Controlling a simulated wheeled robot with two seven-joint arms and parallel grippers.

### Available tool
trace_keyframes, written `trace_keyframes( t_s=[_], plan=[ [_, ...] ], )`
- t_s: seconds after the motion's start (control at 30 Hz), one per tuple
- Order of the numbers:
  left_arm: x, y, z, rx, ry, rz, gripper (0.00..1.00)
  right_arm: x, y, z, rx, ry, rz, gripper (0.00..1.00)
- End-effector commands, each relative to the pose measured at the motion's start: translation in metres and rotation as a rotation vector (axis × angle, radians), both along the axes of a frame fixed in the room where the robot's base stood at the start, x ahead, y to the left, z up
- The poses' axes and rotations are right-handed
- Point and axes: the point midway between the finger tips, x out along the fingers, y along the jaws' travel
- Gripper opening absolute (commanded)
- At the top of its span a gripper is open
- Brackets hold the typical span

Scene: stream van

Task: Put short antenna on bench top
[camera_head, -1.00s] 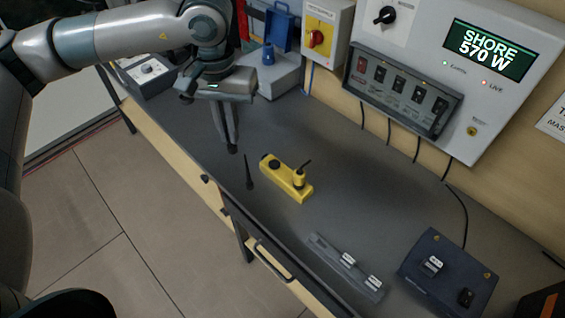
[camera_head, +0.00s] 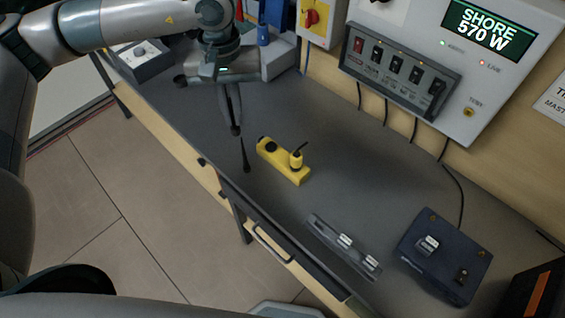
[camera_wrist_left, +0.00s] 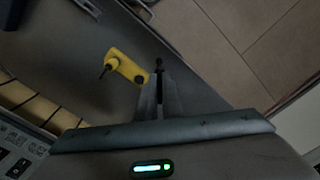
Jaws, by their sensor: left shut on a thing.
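The short antenna (camera_head: 245,157) is a thin black rod with a thicker lower end. In the head view it stands roughly upright at the front part of the grey bench top (camera_head: 330,150). My left gripper (camera_head: 236,130) points down, with its fingers shut on the antenna's upper part. In the left wrist view the antenna (camera_wrist_left: 159,72) shows dark between the fingertips (camera_wrist_left: 158,92). I cannot tell whether its lower end touches the bench. My right gripper is not in view.
A grey strip (camera_head: 342,246) and a dark blue box (camera_head: 445,255) lie at the front right. A switch panel (camera_head: 400,72) is on the wall. The bench middle is clear.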

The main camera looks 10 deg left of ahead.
Motion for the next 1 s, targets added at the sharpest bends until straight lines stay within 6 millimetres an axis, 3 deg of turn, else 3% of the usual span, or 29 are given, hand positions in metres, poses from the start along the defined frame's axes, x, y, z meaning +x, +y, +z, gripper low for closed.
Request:
trace_keyframes(
  t_s=[0.33,1.0],
  plan=[
    [0.002,-0.035,-0.019,0.015,-0.01,0.524,0.0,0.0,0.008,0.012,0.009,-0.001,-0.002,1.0],
    [-0.009,-0.108,-0.056,0.013,-0.036,1.599,0.0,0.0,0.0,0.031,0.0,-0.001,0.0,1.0]
  ],
)
